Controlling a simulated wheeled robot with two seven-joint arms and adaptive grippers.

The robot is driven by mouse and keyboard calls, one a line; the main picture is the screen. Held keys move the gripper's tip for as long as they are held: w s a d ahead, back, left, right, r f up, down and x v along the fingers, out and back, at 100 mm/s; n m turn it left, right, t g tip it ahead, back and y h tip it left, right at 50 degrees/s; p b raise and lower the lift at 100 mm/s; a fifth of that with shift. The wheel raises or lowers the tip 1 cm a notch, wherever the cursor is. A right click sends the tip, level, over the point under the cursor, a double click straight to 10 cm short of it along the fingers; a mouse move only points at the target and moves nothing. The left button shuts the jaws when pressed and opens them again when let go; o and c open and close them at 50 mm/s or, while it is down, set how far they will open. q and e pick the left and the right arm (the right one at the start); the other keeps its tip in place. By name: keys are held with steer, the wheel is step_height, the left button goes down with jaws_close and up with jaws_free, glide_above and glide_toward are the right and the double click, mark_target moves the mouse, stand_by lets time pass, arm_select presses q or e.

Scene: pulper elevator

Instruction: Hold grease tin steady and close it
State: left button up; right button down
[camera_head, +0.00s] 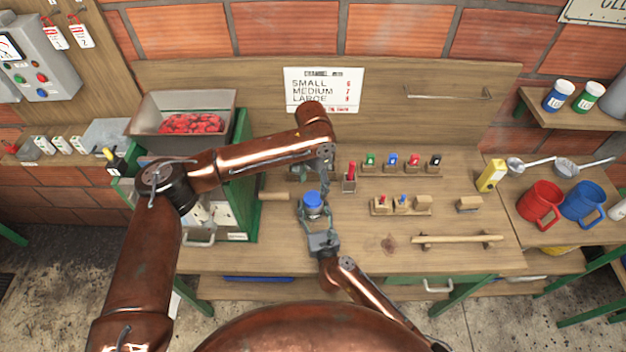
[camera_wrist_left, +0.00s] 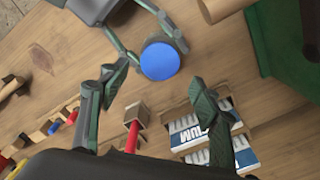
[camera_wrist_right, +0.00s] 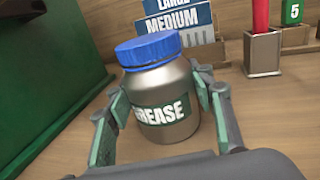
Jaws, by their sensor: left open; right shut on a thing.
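The grease tin (camera_wrist_right: 165,105) is a grey metal jar with a green GREASE label. It stands upright on the bench, with a blue lid (camera_wrist_right: 148,49) on its mouth; how tight the lid is I cannot tell. The lid also shows in the head view (camera_head: 312,198) and the left wrist view (camera_wrist_left: 160,62). My right gripper (camera_wrist_right: 162,118) is shut on the tin's body, one finger on each side. My left gripper (camera_wrist_left: 160,88) is open and empty, pointing down above the bench just behind the tin, apart from the lid. Its fingertips are partly hidden in the head view.
A red marker in a wooden holder (camera_head: 349,184) stands right of the tin. Size cards (camera_wrist_left: 215,140) stand in a rack behind it. A green cabinet (camera_head: 243,180) bounds the left. The bench front is mostly clear.

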mark_target(313, 198)
arm_select(q)
steer(key=shift+f, duration=3.05)
steer(key=shift+c, duration=0.3)
steer(key=c, duration=1.1)
steer(key=shift+c, duration=0.3)
steer(key=o, duration=1.4)
steer(key=shift+r, duration=0.1)
